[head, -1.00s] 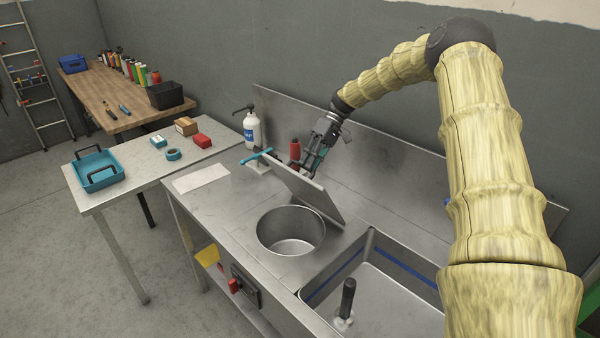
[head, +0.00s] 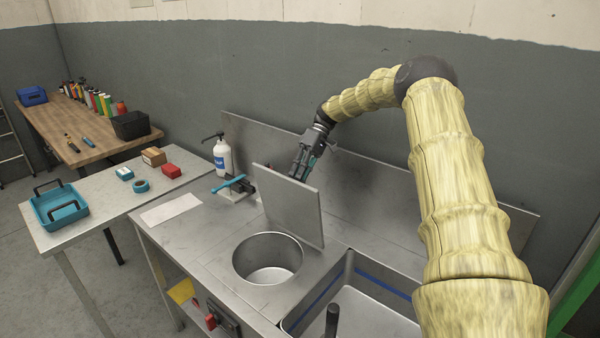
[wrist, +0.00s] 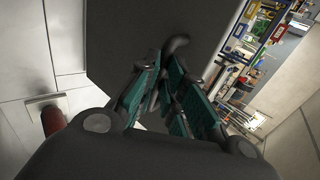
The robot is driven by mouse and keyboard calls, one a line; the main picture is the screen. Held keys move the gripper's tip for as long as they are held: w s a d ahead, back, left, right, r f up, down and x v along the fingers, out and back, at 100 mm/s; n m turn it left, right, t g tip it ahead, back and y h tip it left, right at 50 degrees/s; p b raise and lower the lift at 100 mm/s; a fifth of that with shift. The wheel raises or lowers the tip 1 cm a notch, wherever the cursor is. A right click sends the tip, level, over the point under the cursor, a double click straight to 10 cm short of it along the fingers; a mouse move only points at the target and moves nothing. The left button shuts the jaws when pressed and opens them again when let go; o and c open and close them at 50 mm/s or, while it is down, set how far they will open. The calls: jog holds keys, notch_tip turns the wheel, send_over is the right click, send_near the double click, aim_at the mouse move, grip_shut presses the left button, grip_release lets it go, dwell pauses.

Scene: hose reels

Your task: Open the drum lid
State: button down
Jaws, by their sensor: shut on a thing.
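The drum lid (head: 290,205) is a flat square steel panel standing nearly upright at the back edge of the round drum opening (head: 268,262). The opening is uncovered and looks empty inside. My gripper (head: 302,165) is behind the lid, partly hidden by its top edge. In the wrist view the teal-padded fingers of my gripper (wrist: 168,78) are shut on a grey curved handle (wrist: 176,44) on the dark back face of the lid (wrist: 125,35). The handle is hidden in the head view.
A sink (head: 365,310) lies right of the opening. A blue-handled fixture (head: 232,184) and a white pump bottle (head: 222,157) stand left of the lid. A red cylinder (wrist: 52,120) is near my gripper. The steel backsplash (head: 370,185) runs behind.

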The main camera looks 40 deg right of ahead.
jog(key=shift+s+d+f, duration=0.15)
jog(key=shift+s+f, duration=0.15)
jog(key=shift+f, duration=0.5)
jog(key=c, duration=1.8)
grip_release()
jog(key=o, duration=0.3)
jog(key=shift+w+f, duration=0.15)
jog(key=r, duration=1)
jog(key=shift+w+d+r, duration=0.2)
jog(key=shift+d, duration=0.05)
jog(key=shift+d, duration=0.1)
